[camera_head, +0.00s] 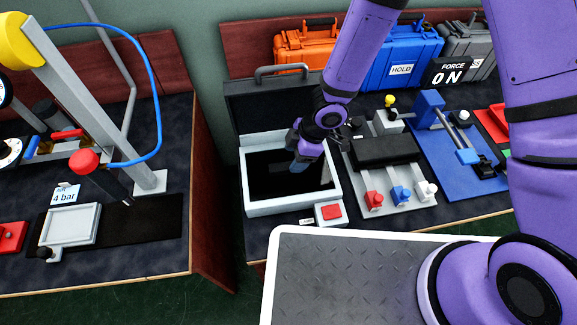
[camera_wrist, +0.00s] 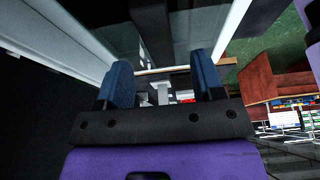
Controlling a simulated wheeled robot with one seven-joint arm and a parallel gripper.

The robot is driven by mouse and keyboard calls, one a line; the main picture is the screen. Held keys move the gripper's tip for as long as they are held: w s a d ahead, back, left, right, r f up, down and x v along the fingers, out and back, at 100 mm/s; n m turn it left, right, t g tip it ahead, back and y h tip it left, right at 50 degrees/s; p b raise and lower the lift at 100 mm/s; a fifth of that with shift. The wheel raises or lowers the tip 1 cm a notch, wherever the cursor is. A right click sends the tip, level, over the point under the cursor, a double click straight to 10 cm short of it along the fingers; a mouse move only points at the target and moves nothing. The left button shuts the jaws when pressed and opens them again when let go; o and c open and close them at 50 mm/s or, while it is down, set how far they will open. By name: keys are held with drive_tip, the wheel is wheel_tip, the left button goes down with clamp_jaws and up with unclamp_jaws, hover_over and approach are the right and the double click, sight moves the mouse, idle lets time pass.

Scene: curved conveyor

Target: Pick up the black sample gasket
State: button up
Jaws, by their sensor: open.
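I cannot make out the black sample gasket in either view. My gripper (camera_head: 300,166) points down into the open white-rimmed box (camera_head: 292,207), whose inside is black, so a black part there would not stand out. In the wrist view my gripper (camera_wrist: 163,78) has its two blue fingers wide apart, with nothing held between them. Beyond them show a pale rim and small grey and red shapes, too small to name.
The box's dark lid (camera_head: 275,100) stands open behind it. A red button box (camera_head: 330,213) sits at its front. To the right is a panel with red, blue and white knobs (camera_head: 400,193). Orange (camera_head: 303,50) and blue (camera_head: 403,57) cases stand behind.

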sight(288, 165)
drive_tip(key=shift+x, duration=2)
drive_tip(key=c, duration=1)
drive_tip(key=shift+r, duration=0.15)
